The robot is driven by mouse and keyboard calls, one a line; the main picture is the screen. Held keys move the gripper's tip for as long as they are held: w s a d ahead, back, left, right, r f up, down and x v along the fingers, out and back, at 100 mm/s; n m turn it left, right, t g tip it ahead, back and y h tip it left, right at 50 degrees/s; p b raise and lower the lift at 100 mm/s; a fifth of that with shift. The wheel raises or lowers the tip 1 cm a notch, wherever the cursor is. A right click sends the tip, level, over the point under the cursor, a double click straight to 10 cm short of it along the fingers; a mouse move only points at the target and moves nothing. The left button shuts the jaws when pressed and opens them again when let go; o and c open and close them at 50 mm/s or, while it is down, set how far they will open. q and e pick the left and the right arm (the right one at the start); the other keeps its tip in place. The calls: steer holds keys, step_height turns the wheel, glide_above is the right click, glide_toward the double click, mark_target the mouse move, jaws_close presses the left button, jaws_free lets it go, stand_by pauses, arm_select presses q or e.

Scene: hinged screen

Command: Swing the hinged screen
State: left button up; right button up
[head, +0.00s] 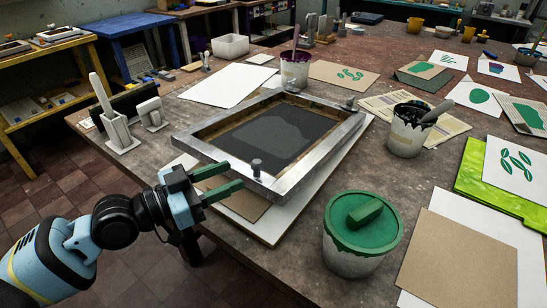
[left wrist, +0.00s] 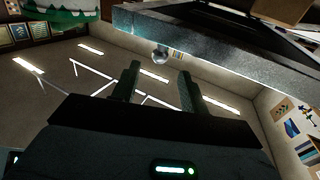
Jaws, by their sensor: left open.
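The hinged screen (head: 334,167) is a silver metal frame around dark mesh with a grey patch. It lies low over a white baseboard (head: 267,232), with a brown card (head: 232,197) partly under its near edge. A round knob (head: 256,168) stands at its near edge. My left gripper (head: 237,176) is open and empty, its green fingers pointing at the near edge beside the knob. In the left wrist view, the knob (left wrist: 161,55) shows beyond and between the open fingers (left wrist: 158,72), below the frame's edge (left wrist: 215,48). Contact cannot be told. My right gripper is out of view.
A green-lidded tub (head: 345,265) stands right of the baseboard's near end. An ink pot (head: 405,138) with a spatula stands right of the screen, and another pot (head: 294,72) stands behind it. Prints and cards cover the table's right side. Open floor lies at left.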

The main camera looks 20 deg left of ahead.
mark_target(257, 161)
arm_select(q)
steer(key=x, duration=0.2)
steer(key=p+x, duration=0.1)
steer(key=x, duration=0.2)
steer(key=shift+w+d+r+p, duration=0.2)
steer(key=shift+w+d+p, duration=0.05)
steer(key=shift+p, duration=0.05)
steer(key=shift+x, duration=0.95)
steer(key=shift+f, duration=0.15)
jaws_close()
